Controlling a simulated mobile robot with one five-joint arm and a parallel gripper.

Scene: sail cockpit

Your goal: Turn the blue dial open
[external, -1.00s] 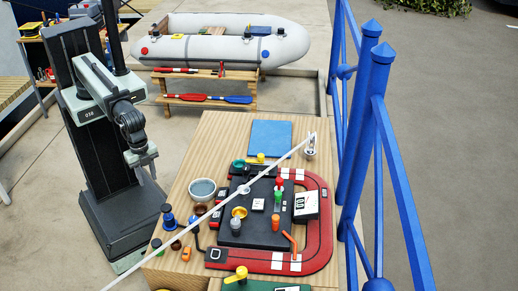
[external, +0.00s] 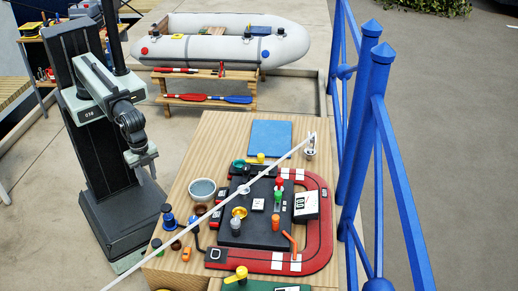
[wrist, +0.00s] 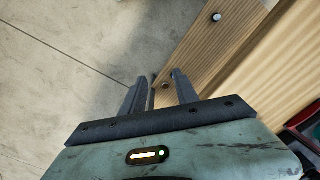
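A dark blue knob-like piece (external: 168,214) stands at the left edge of the wooden table in the external view. It may be the blue dial, but it is too small to tell how it is turned. My gripper (external: 146,166) is in the air left of the table, behind and left of this piece, and touches nothing that I can see. In the wrist view my gripper (wrist: 158,84) has its two fingers apart with nothing held between them. No blue dial shows in the wrist view.
The wooden table (external: 215,135) bears a grey bowl (external: 202,190), a red track-shaped panel (external: 322,235), a black board with several knobs and a blue square (external: 270,138). A long white pole (external: 285,158) crosses above it. A blue railing (external: 360,130) stands right.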

